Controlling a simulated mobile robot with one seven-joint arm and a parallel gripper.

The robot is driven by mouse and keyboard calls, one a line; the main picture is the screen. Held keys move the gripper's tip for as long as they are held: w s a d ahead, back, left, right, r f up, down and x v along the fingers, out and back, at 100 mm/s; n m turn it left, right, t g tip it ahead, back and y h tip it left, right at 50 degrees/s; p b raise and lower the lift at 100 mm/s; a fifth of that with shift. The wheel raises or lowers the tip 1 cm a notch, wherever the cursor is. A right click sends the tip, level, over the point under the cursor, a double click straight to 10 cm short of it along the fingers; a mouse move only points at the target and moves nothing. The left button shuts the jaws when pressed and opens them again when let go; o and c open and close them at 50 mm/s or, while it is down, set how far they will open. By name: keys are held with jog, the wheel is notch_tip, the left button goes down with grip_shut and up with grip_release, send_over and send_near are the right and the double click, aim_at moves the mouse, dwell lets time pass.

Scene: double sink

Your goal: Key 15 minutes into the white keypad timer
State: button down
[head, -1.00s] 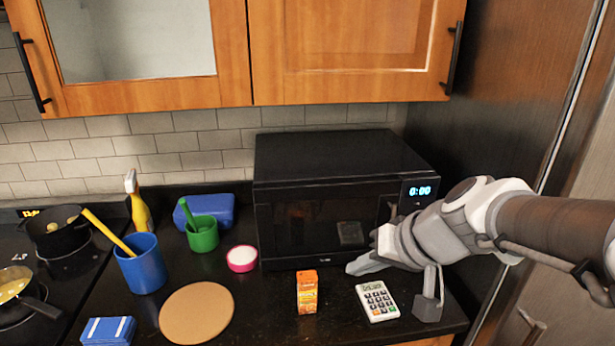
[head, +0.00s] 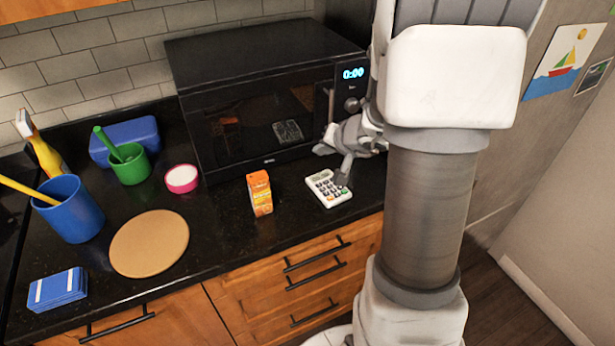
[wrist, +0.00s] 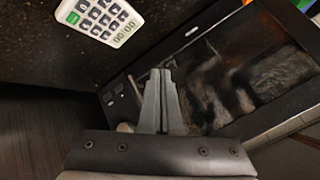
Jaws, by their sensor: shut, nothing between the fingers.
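The white keypad timer (head: 325,192) lies on the dark counter in front of the microwave. My gripper (head: 322,149) is shut and empty. Its fingers are beyond the timer, near the microwave's front, apart from the keys. In the wrist view my gripper's two fingers (wrist: 160,75) are together, pointing toward the microwave.
The black microwave (head: 265,100) shows 0:00 and stands close behind my gripper. An orange carton (head: 260,193) stands left of the timer. Further left are a pink-rimmed bowl (head: 181,180), a round board (head: 150,243) and a blue cup (head: 70,210). Counter between carton and timer is clear.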

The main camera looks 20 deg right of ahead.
dwell(0.3)
notch_tip(320, 180, down, 7)
jog(key=b, duration=0.5)
jog(key=shift+f, duration=0.1)
jog(key=shift+f+b, duration=0.8)
jog(key=shift+b, duration=0.4)
jog(key=shift+f+b, duration=0.65)
jog(key=shift+b, duration=0.75)
dwell(1.2)
jog(key=shift+r, duration=0.7)
jog(key=shift+p, duration=0.3)
jog(key=shift+r+p, duration=1.55)
jog(key=shift+r, duration=0.95)
